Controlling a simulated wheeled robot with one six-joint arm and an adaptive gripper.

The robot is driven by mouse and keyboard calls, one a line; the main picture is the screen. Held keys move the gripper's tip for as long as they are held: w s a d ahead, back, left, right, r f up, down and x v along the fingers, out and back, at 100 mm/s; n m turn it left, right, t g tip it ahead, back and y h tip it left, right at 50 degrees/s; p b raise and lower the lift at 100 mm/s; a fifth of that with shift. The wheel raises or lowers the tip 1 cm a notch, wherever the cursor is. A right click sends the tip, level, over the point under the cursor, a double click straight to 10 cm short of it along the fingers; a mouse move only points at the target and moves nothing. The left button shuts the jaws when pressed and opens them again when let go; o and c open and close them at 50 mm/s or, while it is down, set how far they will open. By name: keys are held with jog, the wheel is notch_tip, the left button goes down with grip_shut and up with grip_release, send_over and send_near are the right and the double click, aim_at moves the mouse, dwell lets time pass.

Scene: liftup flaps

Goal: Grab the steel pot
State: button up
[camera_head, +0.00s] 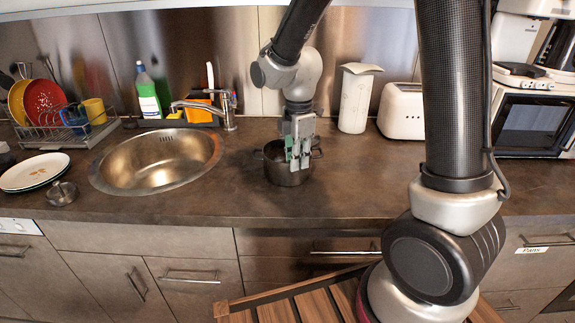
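The steel pot (287,174) stands upright on the dark countertop (370,190), right of the sink. It is dark grey, with a small handle showing at its right side. My gripper (297,162) points down at the pot, with its fingers in front of or at the pot's rim and upper wall. The fingers look close together and cover part of the pot's opening. I cannot tell whether they touch the pot or grip its wall.
The round sink (155,165) and faucet (228,108) are to the left. A white canister (356,98) and a toaster (402,110) stand behind right. Plates (35,171), a small metal lid-like item (62,193) and a dish rack (62,128) are far left. A microwave (535,124) is far right.

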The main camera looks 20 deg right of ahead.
aim_at(297, 183)
notch_tip(297, 183, down, 5)
jog(key=shift+f, duration=0.15)
grip_shut()
